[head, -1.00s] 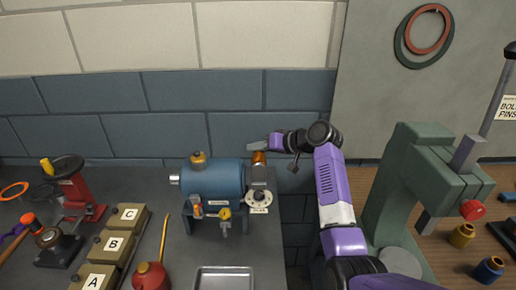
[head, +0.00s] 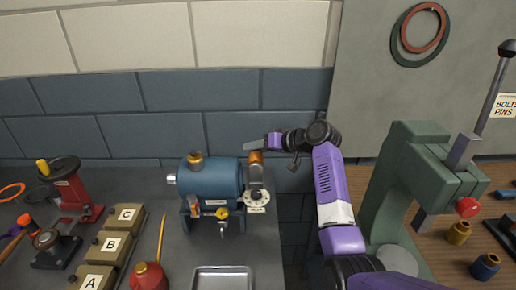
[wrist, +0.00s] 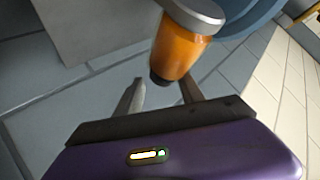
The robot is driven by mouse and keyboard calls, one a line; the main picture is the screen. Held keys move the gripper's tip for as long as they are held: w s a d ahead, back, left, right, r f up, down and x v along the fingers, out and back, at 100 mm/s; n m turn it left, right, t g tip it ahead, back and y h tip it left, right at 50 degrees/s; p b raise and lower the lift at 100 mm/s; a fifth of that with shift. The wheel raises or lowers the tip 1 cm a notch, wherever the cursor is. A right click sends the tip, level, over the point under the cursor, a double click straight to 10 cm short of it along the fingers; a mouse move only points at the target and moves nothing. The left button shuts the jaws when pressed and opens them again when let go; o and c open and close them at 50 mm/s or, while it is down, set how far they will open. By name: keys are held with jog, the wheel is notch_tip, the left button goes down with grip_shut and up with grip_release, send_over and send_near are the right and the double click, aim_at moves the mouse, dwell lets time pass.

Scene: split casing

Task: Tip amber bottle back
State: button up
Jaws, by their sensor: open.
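The amber bottle (head: 256,158) is at the right end of the blue motor-like casing (head: 211,180), above a grey fitting with a round flange (head: 256,196). In the wrist view the amber bottle (wrist: 183,50) has a grey collar at one end and a dark tip at the other, near my fingers. My gripper (head: 262,143) is open beside the bottle, reaching in from the right. In the wrist view my gripper (wrist: 162,84) has its fingers apart, with the dark tip showing between them, nearer the right finger. I cannot tell whether they touch.
A green press (head: 420,180) stands to the right of my arm. Boxes marked A, B and C (head: 108,245), a red oil can (head: 149,276) and a metal tray (head: 222,280) are left and in front. A blue wall is close behind.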

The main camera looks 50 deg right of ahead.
jog(key=shift+s+a+f+y, duration=0.15)
jog(key=shift+a+f, duration=0.25)
jog(key=shift+f, duration=0.2)
jog(key=shift+s+a+f+y, duration=0.1)
jog(key=shift+a+f+y, duration=0.05)
jog(key=shift+a+f, duration=0.35)
jog(key=s+d+r+b, duration=0.1)
jog(key=s+d+r, duration=0.2)
jog(key=s+r, duration=0.2)
jog(key=shift+v, duration=0.8)
jog(key=shift+a, duration=0.25)
